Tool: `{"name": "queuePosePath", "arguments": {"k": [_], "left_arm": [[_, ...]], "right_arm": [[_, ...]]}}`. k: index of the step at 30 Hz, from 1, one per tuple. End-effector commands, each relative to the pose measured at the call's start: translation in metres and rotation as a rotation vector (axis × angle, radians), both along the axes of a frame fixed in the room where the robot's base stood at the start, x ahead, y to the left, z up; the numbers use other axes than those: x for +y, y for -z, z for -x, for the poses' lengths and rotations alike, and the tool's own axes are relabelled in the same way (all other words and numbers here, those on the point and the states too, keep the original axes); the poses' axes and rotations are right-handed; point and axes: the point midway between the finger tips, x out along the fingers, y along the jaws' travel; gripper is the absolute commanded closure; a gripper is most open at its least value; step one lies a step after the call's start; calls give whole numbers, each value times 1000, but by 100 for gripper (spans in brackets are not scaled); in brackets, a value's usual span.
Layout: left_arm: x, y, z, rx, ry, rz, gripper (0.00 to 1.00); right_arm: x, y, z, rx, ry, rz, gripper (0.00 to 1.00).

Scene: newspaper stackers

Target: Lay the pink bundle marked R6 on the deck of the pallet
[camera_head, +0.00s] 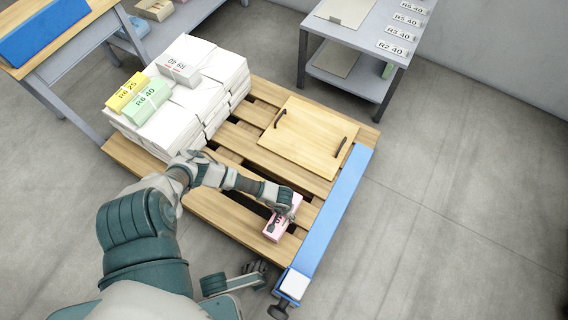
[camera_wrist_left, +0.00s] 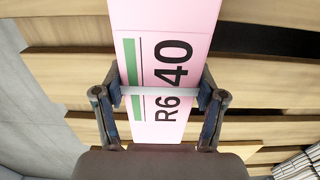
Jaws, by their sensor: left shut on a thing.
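The pink bundle marked R6 40 (camera_head: 271,229) is at the near right part of the pallet deck (camera_head: 225,206), close to the blue edge bar. My left gripper (camera_head: 284,211) is shut on it. In the left wrist view, the bundle (camera_wrist_left: 166,50) lies between the two fingers (camera_wrist_left: 160,97), its label facing the camera and wooden slats behind it. I cannot tell whether its underside touches the slats. My right gripper (camera_head: 257,268) appears low in the head view, beside the pallet's near edge; its fingers are too small to read.
White paper stacks (camera_head: 178,122) fill the pallet's far left, with yellow (camera_head: 127,92), green (camera_head: 147,103) and white (camera_head: 178,69) labelled bundles on top. A handled wooden board (camera_head: 308,137) lies on the deck. A blue bar (camera_head: 333,208) edges the right side. A grey shelf table (camera_head: 350,72) stands behind.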

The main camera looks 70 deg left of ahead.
Motion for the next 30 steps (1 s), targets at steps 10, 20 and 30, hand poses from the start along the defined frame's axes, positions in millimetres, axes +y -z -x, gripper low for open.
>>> {"name": "queuePosePath", "arguments": {"k": [10,20,30], "left_arm": [[0,2,-2,-4,0,0,12],[0,4,1,1,0,0,0],[1,-36,-1,-3,3,0,0]], "right_arm": [[0,4,-1,6,0,1,60],[0,4,-1,6,0,1,60],[0,4,-1,6,0,1,60]]}}
